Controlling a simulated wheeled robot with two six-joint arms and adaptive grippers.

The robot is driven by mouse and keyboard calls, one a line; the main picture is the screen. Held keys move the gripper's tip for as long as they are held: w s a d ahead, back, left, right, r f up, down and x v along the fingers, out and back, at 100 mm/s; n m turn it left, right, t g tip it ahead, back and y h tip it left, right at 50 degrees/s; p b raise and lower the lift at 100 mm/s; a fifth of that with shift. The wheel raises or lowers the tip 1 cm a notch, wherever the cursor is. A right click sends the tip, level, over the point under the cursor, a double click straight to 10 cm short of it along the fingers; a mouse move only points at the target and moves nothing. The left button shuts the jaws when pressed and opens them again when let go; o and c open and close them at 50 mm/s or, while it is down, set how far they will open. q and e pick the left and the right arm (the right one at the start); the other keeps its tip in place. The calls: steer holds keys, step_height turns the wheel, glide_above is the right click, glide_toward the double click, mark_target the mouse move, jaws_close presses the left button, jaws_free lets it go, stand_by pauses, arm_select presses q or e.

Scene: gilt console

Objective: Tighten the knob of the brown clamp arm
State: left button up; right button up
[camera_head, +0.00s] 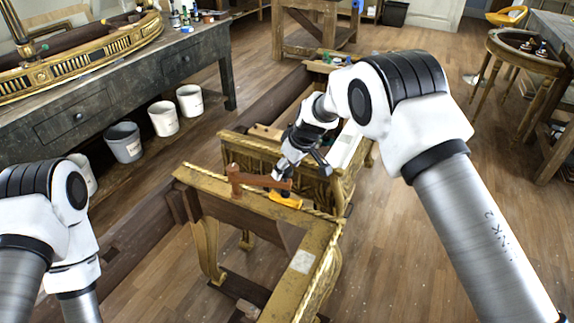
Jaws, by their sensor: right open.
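The brown clamp arm (258,178) sits at the top edge of the gilt console (325,270), with a short upright at its left end and a bar running right. Its knob cannot be made out clearly. A yellow-orange piece (286,199) lies just below the bar's right end. My right gripper (300,180) is open, pointing down beside the right end of the clamp bar. I cannot tell if it touches the clamp. My left arm enters at the left edge, but its gripper is out of the picture.
A dark workbench (130,85) stands at the upper left, with white buckets (163,118) and a grey bucket (123,142) beneath. A wooden stand (318,30) is behind the console. A round table (525,55) stands at the upper right. Wooden floor is clear on the right.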

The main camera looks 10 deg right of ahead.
steer(key=c, duration=1.1)
steer(key=shift+c, duration=0.2)
steer(key=shift+m, duration=0.3)
